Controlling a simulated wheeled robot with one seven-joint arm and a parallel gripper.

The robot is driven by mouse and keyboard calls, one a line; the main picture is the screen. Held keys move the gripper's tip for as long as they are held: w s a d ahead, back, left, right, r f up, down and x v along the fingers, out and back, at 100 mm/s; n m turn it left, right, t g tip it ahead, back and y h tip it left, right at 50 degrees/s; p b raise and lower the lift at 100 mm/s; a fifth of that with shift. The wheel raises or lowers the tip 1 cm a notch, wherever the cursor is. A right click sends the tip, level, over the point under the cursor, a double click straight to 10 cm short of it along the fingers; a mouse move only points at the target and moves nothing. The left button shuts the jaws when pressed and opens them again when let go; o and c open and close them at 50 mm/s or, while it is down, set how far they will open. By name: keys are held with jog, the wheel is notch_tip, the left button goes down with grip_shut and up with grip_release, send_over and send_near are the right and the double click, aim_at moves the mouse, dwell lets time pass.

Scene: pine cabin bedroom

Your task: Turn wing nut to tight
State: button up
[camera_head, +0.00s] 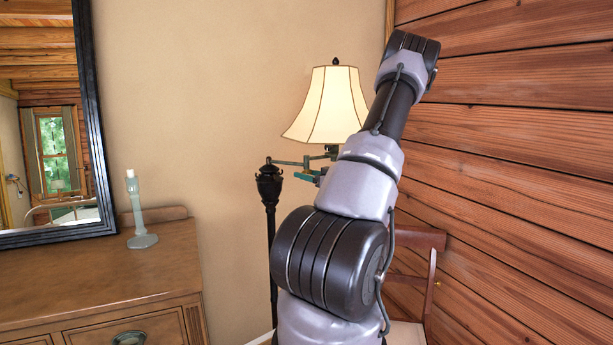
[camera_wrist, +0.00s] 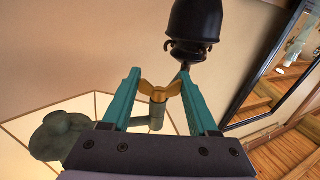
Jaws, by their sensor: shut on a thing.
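The wing nut (camera_wrist: 160,92) is a small golden piece with two spread wings, on a greenish-grey stem of the floor lamp's swing arm. In the wrist view my gripper (camera_wrist: 160,78) has its teal fingers on either side of it, closed on the wings. In the head view my gripper is mostly hidden behind my arm, beside the lamp's swing arm (camera_head: 287,162), and the wing nut cannot be made out. The lamp has a lit cream shade (camera_head: 328,105) and a dark post (camera_head: 270,190). How tight the nut sits cannot be told.
A wooden dresser (camera_head: 120,268) stands at left with a pale candlestick (camera_head: 142,238) on it. A dark-framed mirror (camera_head: 88,120) is above it. A wooden chair (camera_head: 428,240) stands behind my arm, near the plank wall (camera_head: 530,150) on the right.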

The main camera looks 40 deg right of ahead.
jog(key=o, duration=1.4)
jog(key=s, duration=0.3)
jog(key=s+d, duration=0.1)
jog(key=s, duration=0.6)
jog(key=shift+s+d, duration=0.15)
jog(key=shift+s, duration=0.25)
